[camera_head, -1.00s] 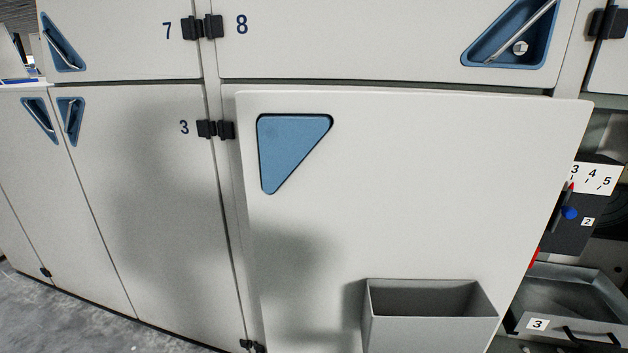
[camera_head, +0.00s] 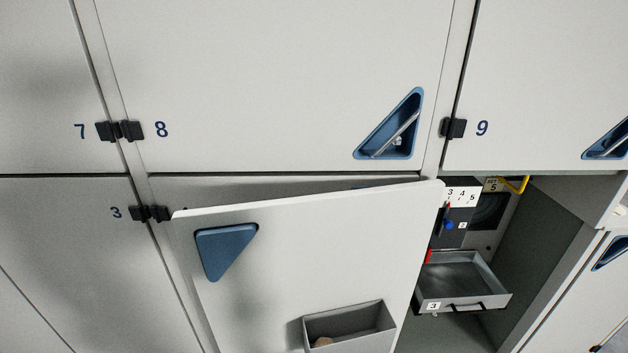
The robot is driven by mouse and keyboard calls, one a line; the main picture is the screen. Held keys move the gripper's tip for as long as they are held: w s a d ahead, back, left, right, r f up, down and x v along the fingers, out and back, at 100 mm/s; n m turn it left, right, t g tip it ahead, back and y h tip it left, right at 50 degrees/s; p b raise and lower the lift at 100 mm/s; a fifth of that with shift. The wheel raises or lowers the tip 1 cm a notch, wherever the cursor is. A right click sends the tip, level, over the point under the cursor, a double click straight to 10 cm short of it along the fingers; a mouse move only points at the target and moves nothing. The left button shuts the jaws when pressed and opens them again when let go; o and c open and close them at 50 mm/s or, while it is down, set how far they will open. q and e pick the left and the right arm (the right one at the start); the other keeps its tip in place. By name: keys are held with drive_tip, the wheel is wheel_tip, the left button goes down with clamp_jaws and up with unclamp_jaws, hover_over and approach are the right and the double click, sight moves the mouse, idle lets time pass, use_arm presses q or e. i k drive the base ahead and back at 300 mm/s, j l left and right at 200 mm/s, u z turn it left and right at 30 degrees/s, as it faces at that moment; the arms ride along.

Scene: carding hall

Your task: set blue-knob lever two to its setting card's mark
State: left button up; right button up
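The lever with the blue knob (camera_head: 449,226) shows small in the head view, on a dark panel (camera_head: 455,239) inside the open compartment, beside a small white label reading 2. Above it is a white scale plate (camera_head: 461,194) with the numbers 3, 4 and 5 visible; its left part is hidden by the open door (camera_head: 300,260). A card (camera_head: 494,185) higher up to the right appears to read "SET 5". The lever's exact place on the scale is too small to tell. Neither of my grippers is in view.
The open door has a grey bin (camera_head: 348,325) with a small brownish thing in it. Below the lever a grey drawer (camera_head: 470,283) labelled 3 sticks out. A yellow bent bar (camera_head: 520,184) is at the compartment's upper right. Closed doors 7, 8 and 9 surround it.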

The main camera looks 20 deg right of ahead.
sight(449, 225)
drive_tip(key=z, duration=1.55)
